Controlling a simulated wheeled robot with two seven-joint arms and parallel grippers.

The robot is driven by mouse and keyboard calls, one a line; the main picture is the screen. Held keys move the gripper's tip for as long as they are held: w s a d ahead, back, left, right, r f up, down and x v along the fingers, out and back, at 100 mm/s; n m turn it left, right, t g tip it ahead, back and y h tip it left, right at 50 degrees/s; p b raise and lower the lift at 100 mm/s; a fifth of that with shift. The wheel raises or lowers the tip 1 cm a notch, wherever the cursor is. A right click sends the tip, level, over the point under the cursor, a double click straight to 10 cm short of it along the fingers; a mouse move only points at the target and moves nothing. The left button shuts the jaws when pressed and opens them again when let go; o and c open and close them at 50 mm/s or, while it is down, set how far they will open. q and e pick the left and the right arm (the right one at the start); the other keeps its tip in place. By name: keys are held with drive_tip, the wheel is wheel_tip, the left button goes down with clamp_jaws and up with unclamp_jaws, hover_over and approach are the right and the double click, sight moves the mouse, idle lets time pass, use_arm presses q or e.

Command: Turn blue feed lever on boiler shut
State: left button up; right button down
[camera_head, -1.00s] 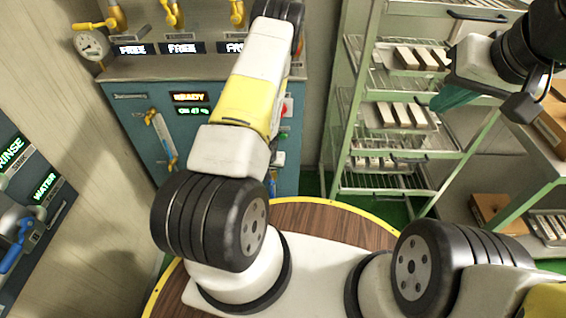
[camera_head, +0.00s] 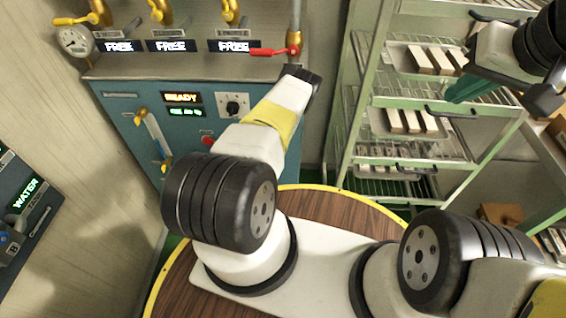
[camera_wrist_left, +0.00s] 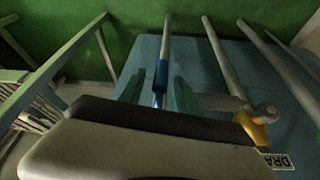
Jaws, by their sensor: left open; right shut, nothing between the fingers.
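The blue feed lever (camera_wrist_left: 163,80) shows in the left wrist view on a grey pipe. It lies between the green fingers of my left gripper (camera_wrist_left: 158,88), which is open; I cannot tell whether they touch it. In the head view the blue lever and left gripper are hidden behind my left arm. The boiler (camera_head: 118,98) is the blue-grey cabinet at the upper left, with a lit READY display (camera_head: 181,98). My right gripper (camera_head: 464,90), with green fingers, is shut and empty at the upper right, in front of the shelf rack.
A green rack (camera_head: 345,130) with trays of bars stands on the right. A yellow valve (camera_wrist_left: 255,128) sits right of the left gripper.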

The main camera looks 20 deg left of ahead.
use_arm(q)
drive_tip(key=shift+w+f, duration=0.1)
drive_tip(key=shift+f, duration=0.05)
drive_tip(key=shift+c, duration=0.4)
clamp_jaws()
idle(1.0)
